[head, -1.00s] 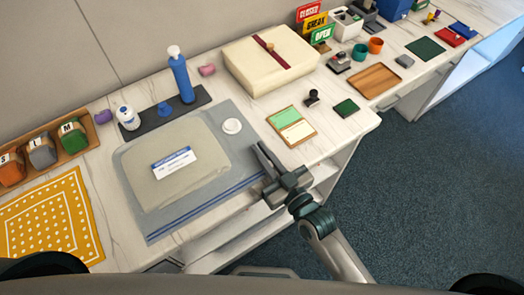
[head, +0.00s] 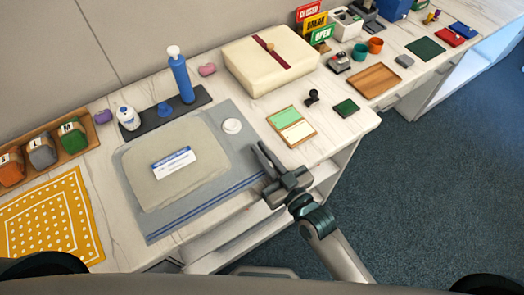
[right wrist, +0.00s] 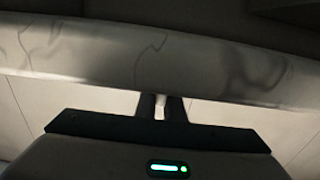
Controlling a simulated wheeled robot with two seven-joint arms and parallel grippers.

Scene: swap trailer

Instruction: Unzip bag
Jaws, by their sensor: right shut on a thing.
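The bag (head: 218,124) is a flat, grey, see-through pouch lying on the white marbled counter. A folded beige cloth (head: 212,152) with a white and blue label (head: 174,162) shows inside it. Two blue zip lines (head: 215,200) run along the bag's front edge. My right gripper (head: 266,172) is at the right end of these lines, by the counter's front edge. It is shut on a small part there, which its fingers hide. In the right wrist view the fingers (right wrist: 161,106) are close together with a pale sliver between them. My left gripper is not in view.
A yellow dotted cloth (head: 48,220) lies left of the bag. A dark mat (head: 203,97) with a blue bottle (head: 181,78) stands behind it. A cream box (head: 245,62) and a green-and-white card tray (head: 302,137) are to the right. The floor (head: 430,190) is clear.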

